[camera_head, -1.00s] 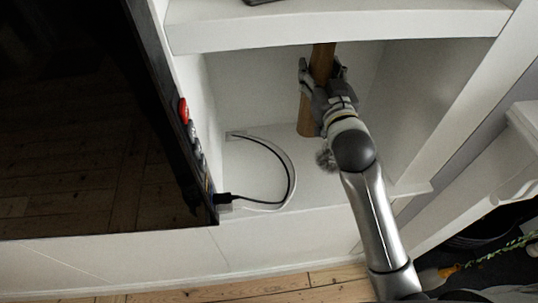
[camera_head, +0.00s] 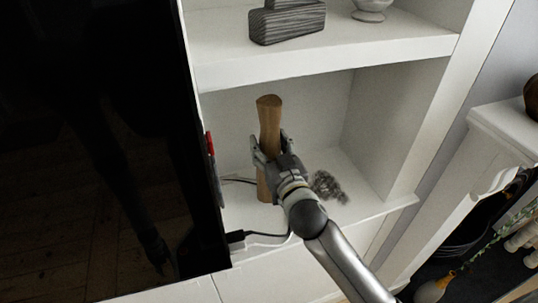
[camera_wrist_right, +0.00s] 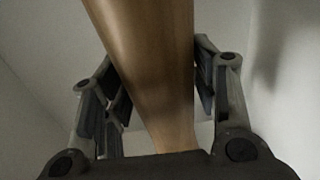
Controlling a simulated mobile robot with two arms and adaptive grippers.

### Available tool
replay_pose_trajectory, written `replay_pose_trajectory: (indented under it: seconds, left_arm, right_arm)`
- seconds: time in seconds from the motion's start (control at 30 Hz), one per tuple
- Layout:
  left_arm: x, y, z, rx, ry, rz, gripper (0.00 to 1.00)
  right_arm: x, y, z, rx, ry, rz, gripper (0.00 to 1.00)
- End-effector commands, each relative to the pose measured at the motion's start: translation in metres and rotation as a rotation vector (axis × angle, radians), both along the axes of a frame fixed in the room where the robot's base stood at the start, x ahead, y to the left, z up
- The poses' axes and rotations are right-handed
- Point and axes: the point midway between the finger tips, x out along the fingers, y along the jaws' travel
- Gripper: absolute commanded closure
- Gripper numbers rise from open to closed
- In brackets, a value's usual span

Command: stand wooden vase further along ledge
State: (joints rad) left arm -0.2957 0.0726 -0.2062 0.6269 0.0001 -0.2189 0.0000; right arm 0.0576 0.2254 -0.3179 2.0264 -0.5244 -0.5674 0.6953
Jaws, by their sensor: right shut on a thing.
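The wooden vase (camera_head: 268,119) is a tall, slim, light-brown piece in the lower shelf compartment, close to upright. My right gripper (camera_head: 268,147) is shut on its middle, with a finger on each side. In the right wrist view the vase (camera_wrist_right: 155,60) runs between the two fingers (camera_wrist_right: 158,100). The vase's base is near the ledge (camera_head: 345,190), partly behind my gripper; I cannot tell if it touches. My left gripper is not in view.
A grey fuzzy object (camera_head: 327,186) lies on the ledge right of the vase. A black cable (camera_head: 262,235) and the dark screen (camera_head: 95,140) are at left. A striped grey block (camera_head: 287,22) and a pale bowl (camera_head: 371,8) stand on the upper shelf.

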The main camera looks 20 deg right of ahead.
Motion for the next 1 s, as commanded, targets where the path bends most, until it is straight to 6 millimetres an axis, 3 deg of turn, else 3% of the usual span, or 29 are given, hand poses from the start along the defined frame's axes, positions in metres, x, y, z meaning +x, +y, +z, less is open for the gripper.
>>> replay_pose_trajectory:
  seconds: [0.17, 0.57, 0.6, 0.77, 1.0]
  left_arm:
    - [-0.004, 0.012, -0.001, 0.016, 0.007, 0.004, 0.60]
    - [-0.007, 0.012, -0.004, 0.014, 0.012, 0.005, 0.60]
    - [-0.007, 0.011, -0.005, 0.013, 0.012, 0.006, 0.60]
    - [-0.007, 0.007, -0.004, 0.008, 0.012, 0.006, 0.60]
    - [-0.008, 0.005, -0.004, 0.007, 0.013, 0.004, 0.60]
  right_arm:
    - [0.000, 0.000, -0.022, 0.000, 0.000, -0.001, 0.87]
    - [0.000, 0.000, -0.028, 0.000, -0.003, 0.000, 0.87]
    - [0.000, 0.000, -0.031, 0.000, 0.002, -0.001, 0.44]
    - [0.000, 0.000, -0.030, -0.001, 0.002, -0.001, 0.24]
    - [0.000, 0.000, -0.029, -0.001, 0.002, -0.001, 0.24]
